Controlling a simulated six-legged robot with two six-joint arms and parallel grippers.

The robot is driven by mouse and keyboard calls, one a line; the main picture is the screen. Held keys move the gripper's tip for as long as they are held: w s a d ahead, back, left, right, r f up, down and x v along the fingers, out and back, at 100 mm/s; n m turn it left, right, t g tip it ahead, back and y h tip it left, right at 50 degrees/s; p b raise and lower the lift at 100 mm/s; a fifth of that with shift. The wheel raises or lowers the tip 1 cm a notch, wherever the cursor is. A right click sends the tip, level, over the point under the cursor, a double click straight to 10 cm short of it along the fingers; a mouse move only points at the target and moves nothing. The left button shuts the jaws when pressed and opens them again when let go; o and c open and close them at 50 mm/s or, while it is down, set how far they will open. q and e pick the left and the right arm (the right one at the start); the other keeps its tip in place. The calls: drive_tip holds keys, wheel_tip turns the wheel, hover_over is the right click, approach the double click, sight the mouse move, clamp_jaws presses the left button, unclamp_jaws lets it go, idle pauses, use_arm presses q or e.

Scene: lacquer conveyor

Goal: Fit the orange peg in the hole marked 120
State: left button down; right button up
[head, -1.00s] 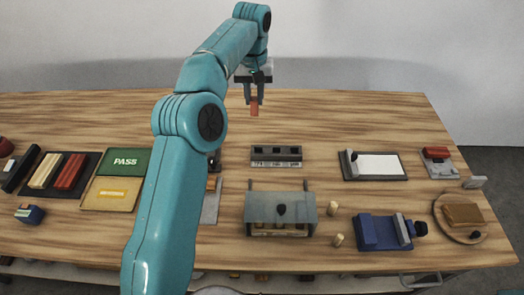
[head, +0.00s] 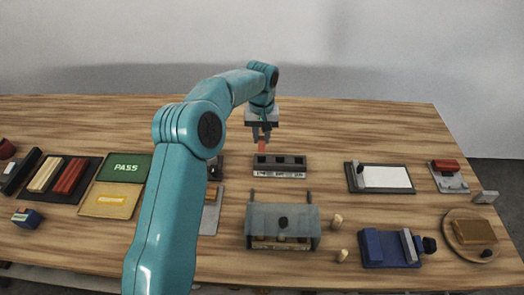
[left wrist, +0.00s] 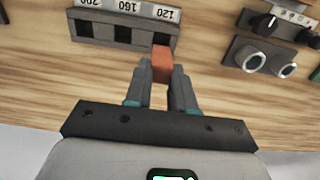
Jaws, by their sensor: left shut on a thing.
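The orange peg (head: 262,147) is held upright between the fingers of my left gripper (head: 262,136), which is shut on it. The dark hole block (head: 292,175) sits at mid table, with a white strip of numbers on its near side. The peg's lower end is at the block's back left end in the head view. In the left wrist view the peg (left wrist: 161,66) overlaps the edge of the hole marked 120 (left wrist: 160,40). I cannot tell whether it touches the block. The 160 hole (left wrist: 122,34) is empty. My right gripper is not in view.
A grey stand (head: 260,219) is in front of the block. Two small wooden pegs (head: 337,221) stand right of it. A board with a white sheet (head: 386,178) lies to the right, green and yellow trays (head: 128,166) to the left. The table behind the block is clear.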

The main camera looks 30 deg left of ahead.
sight(261, 151)
use_arm(q)
drive_tip(key=shift+f, duration=0.8)
drive_tip(key=shift+s+a+f, duration=0.1)
drive_tip(key=shift+f, duration=0.6)
wheel_tip(261, 151, down, 4)
drive_tip(key=shift+r+p, duration=0.1)
drive_tip(key=shift+p, duration=0.35)
drive_tip(key=shift+r, duration=0.1)
drive_tip(key=shift+f+b, duration=0.3)
drive_tip(key=c, duration=1)
unclamp_jaws()
drive_tip(key=shift+o, duration=0.2)
drive_tip(key=shift+r, duration=0.15)
